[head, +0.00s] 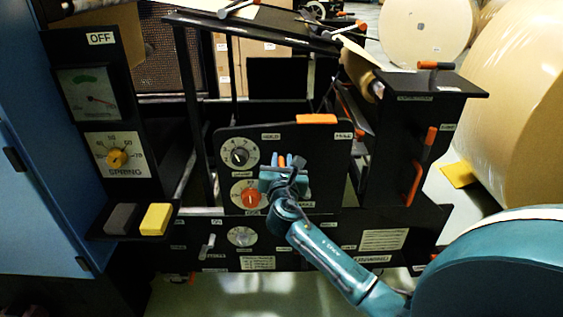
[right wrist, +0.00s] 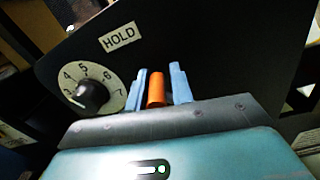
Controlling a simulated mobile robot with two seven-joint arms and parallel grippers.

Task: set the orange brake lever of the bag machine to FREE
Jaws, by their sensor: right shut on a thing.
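The orange brake lever (head: 281,160) shows as a short orange handle on the black panel (head: 320,170) of the bag machine. In the right wrist view the lever (right wrist: 156,89) stands nearly upright between two pale blue fingers. My right gripper (right wrist: 164,85) is shut on it; the gripper (head: 283,161) also shows in the head view, against the panel. A HOLD label (right wrist: 120,37) is up and to the left of the lever. Another label (head: 342,135) is up and to its right, too small to read surely. The gripper hides the lever's base. My left gripper is out of view.
A numbered dial (head: 239,156) and a red knob (head: 246,194) sit close left of my right gripper. An orange bar (head: 317,119) tops the panel. Other orange handles (head: 431,140) are on the right post. A large paper roll (head: 515,110) stands at right.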

